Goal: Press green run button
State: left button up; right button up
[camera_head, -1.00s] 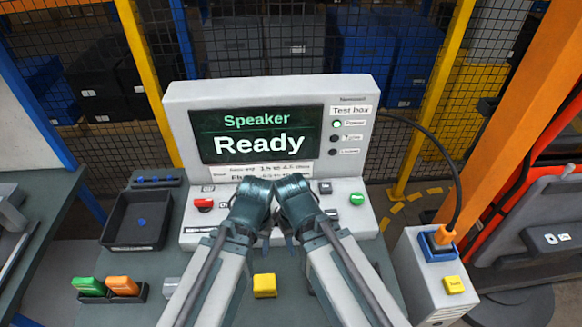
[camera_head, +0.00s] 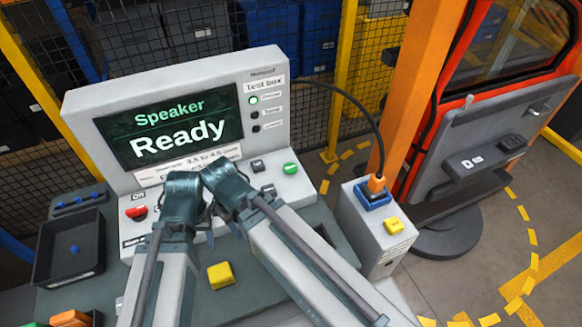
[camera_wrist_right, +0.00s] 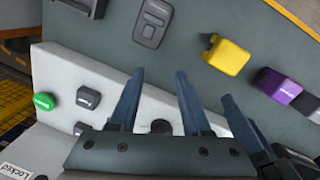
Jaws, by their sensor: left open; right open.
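The green button (camera_head: 291,168) sits at the right end of the sloping panel of the grey test box (camera_head: 85,115). It also shows at the left of the right wrist view (camera_wrist_right: 44,101). The box screen (camera_head: 170,130) reads "Speaker Ready". My left gripper (camera_head: 186,208) is over the panel's front, left of the button. My right gripper (camera_wrist_right: 160,100) is open and empty, its fingers apart over the panel; in the head view it is beside the left gripper, left of the button and not touching it. The fingertips are mostly hidden in the head view.
A red switch (camera_head: 136,213) is on the panel's left. A yellow block (camera_head: 221,275) lies on the bench in front. A black tray (camera_head: 45,280) stands at left. A grey box with blue socket and yellow button (camera_head: 393,225) stands right. A purple block (camera_wrist_right: 278,85) shows in the wrist view.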

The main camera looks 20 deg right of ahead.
grip_shut()
dwell(1.5)
